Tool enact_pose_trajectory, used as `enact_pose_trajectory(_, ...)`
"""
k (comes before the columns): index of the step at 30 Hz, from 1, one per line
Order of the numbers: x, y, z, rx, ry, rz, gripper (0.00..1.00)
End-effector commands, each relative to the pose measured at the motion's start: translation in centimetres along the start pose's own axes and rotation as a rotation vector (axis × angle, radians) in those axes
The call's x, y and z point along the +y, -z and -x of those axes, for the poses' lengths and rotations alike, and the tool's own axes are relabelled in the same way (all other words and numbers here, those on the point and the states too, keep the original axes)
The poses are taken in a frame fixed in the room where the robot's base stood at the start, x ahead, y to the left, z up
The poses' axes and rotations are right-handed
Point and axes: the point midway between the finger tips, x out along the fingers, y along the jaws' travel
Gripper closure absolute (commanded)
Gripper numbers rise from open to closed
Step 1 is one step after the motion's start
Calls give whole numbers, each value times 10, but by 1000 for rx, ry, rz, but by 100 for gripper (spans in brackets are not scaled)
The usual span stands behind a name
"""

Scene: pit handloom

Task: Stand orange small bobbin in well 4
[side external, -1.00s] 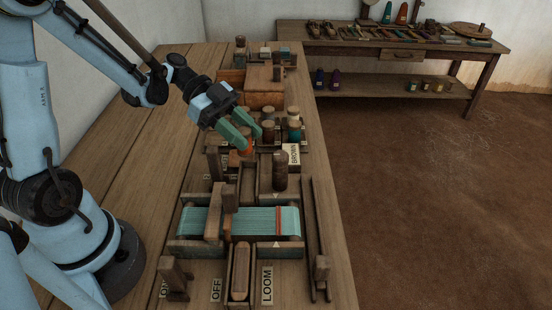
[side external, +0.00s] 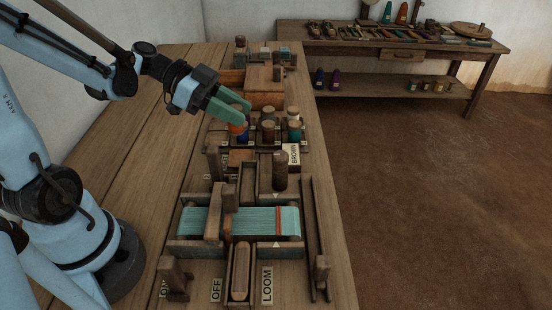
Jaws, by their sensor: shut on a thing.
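The small orange bobbin (side external: 236,128) is between the green fingertips of my gripper (side external: 243,116), which is shut on it. The fingers hide much of the bobbin, and I cannot tell whether its base touches the rack. A blue bobbin (side external: 243,135) shows just below and beside it. Several other wooden-topped bobbins stand upright to the right, among them a dull brown one (side external: 268,131) and a teal one (side external: 294,131). The well numbers cannot be read, so I cannot tell which well is 4.
A dark upright peg (side external: 280,170) and the loom with teal warp (side external: 262,221) are nearer the camera. A wooden box (side external: 264,92) stands behind. Bare tabletop (side external: 150,150) lies to the left.

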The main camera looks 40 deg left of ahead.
Motion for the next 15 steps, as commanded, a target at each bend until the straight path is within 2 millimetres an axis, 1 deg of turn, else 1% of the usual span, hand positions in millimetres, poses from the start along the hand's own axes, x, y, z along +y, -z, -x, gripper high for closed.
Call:
enact_pose_trajectory(1,-6,-3,4,1,20,14,93)
enact_pose_trajectory(5,-17,-13,10,2,36,25,93)
enact_pose_trajectory(15,-53,-54,27,3,34,24,93)
